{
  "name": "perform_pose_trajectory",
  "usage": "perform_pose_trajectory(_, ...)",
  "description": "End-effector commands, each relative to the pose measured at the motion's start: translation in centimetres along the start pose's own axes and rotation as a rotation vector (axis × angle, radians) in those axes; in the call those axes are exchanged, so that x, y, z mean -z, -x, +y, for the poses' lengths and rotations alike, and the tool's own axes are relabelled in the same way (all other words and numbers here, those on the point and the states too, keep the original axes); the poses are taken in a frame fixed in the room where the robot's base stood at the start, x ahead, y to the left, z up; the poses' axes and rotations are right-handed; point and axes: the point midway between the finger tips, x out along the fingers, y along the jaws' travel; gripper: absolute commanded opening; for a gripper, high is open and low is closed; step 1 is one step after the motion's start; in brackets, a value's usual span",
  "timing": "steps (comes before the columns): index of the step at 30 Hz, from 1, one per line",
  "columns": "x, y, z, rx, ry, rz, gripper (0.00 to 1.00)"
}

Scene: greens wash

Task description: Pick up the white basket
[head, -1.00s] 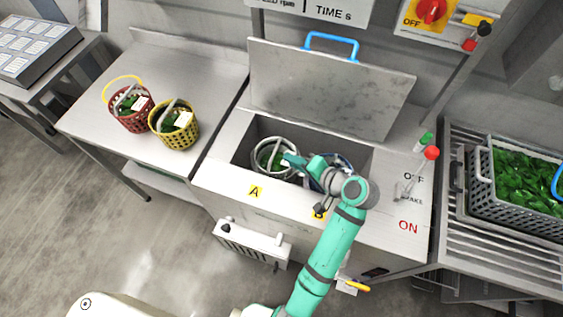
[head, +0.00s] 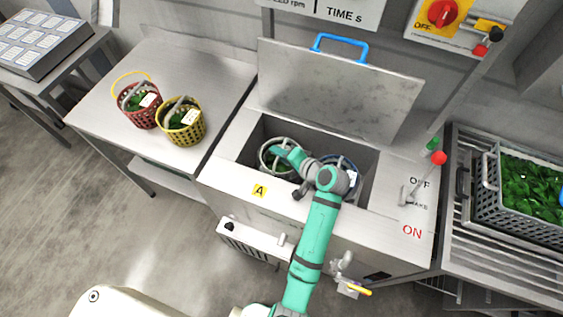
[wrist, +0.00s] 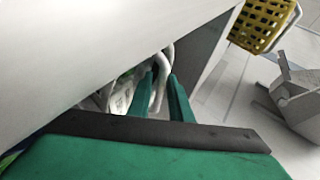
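The white basket (head: 265,152) stands in the left part of the open machine well, with greens inside. Its pale rim and handle show in the head view. My gripper (head: 281,152) reaches down over its right side, and my arm hides part of it. In the wrist view, my two teal fingers (wrist: 162,82) stand apart, with the white handle (wrist: 165,60) showing between them. I see no clear contact between the fingers and the handle. A white label shows at the left in the wrist view.
A blue-rimmed basket (head: 349,166) sits in the well's right part. The raised lid (head: 335,95) stands behind. Red (head: 139,112) and yellow (head: 187,133) baskets stand on the left table. A grey crate of greens (head: 487,205) is at right. The well's front edge lies under my arm.

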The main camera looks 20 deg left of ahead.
Motion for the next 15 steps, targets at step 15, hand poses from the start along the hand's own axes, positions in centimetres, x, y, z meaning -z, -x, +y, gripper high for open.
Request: perform_pose_trajectory(15,0.05,-0.06,0.02,0.000,0.000,0.001,0.00)
